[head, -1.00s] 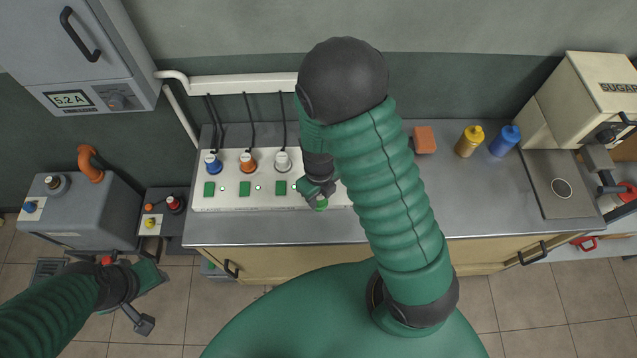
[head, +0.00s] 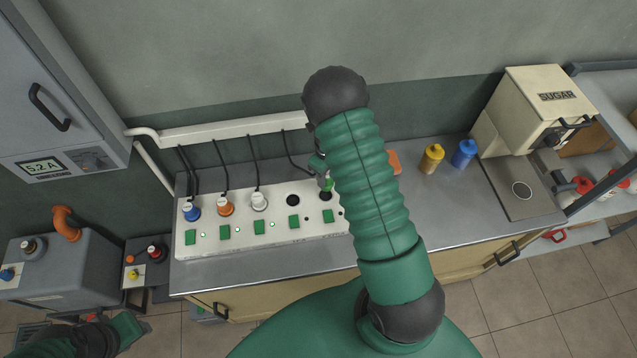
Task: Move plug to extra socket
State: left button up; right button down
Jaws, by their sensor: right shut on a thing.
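The white socket strip (head: 272,239) lies along the counter. Blue (head: 191,212), orange (head: 225,207) and white (head: 259,202) plugs sit in its left sockets. Right of them is an empty dark socket (head: 293,200), and another dark socket (head: 326,195) lies further right. My right gripper (head: 324,179) is shut on a green plug (head: 328,184), just above or at that right socket. The gripper and arm partly hide the plug, so I cannot tell if it is seated. A black cable runs toward it.
Green switches (head: 225,232) line the strip's front. An orange block (head: 394,162) and yellow (head: 431,158) and blue (head: 464,154) bottles stand right of my right arm. The sugar dispenser (head: 540,105) is far right. A grey cabinet (head: 60,90) hangs at upper left.

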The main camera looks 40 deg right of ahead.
aim_at(326, 188)
jog(key=f+b, duration=0.4)
jog(key=f, duration=0.1)
jog(key=shift+a, duration=0.2)
jog(key=shift+d+f+b, duration=0.1)
jog(key=shift+f+b, duration=0.25)
jog(key=shift+f, duration=0.1)
jog(key=shift+r+p, duration=0.15)
jog(key=shift+p, duration=0.25)
dwell(0.4)
jog(key=shift+f+b, duration=0.4)
jog(key=shift+f, duration=0.15)
jog(key=c, duration=1.4)
grip_release()
jog(key=shift+c, duration=0.2)
jog(key=shift+o, duration=0.8)
